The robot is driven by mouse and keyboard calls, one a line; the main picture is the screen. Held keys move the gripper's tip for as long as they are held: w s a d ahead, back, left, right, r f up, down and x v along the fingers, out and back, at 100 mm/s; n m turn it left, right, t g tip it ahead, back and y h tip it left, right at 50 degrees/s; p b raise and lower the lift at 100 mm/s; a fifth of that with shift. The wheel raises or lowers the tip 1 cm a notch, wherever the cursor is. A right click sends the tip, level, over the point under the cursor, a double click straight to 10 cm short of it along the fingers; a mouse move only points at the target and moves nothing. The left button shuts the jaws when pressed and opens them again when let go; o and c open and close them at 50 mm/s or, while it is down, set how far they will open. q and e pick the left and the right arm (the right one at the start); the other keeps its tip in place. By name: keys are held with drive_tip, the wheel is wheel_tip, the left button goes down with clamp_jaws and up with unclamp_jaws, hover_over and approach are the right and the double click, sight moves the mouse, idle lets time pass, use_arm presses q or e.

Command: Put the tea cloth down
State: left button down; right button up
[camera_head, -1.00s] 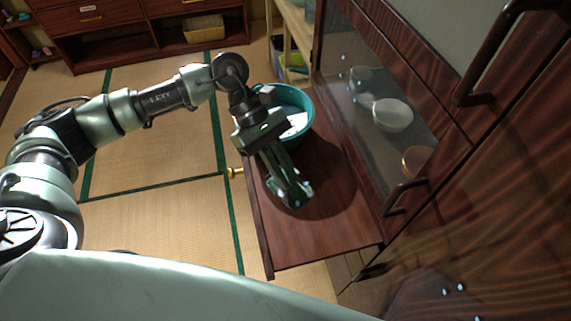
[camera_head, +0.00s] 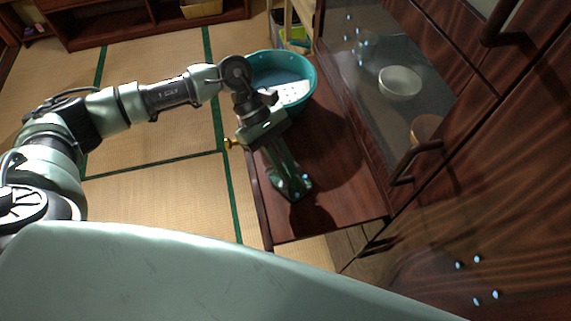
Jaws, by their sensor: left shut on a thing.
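My left gripper (camera_head: 297,188) points down over the dark red-brown wooden top near its front end. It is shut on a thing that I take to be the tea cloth. The fingers and wrist hide most of what it holds, and only dark green shapes with small bright spots show at the tips. I cannot tell whether the held thing touches the wood. My right gripper is not in view.
A teal basin (camera_head: 311,72) with a white speckled thing (camera_head: 291,93) in it stands behind my left wrist. The wooden top (camera_head: 340,185) is bare to the right. A glass-fronted cabinet holding a white bowl (camera_head: 400,82) borders it. Tatami (camera_head: 160,205) lies left.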

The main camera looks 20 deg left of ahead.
use_arm(q)
drive_tip(key=shift+f, duration=0.15)
idle(0.4)
drive_tip(key=c, duration=1.4)
unclamp_jaws()
drive_tip(key=shift+o, duration=0.2)
drive_tip(key=b+v, duration=0.2)
drive_tip(key=v, duration=0.5)
drive_tip(key=shift+w+a+r, duration=0.1)
drive_tip(key=shift+a+r, duration=0.15)
drive_tip(key=shift+r, duration=0.1)
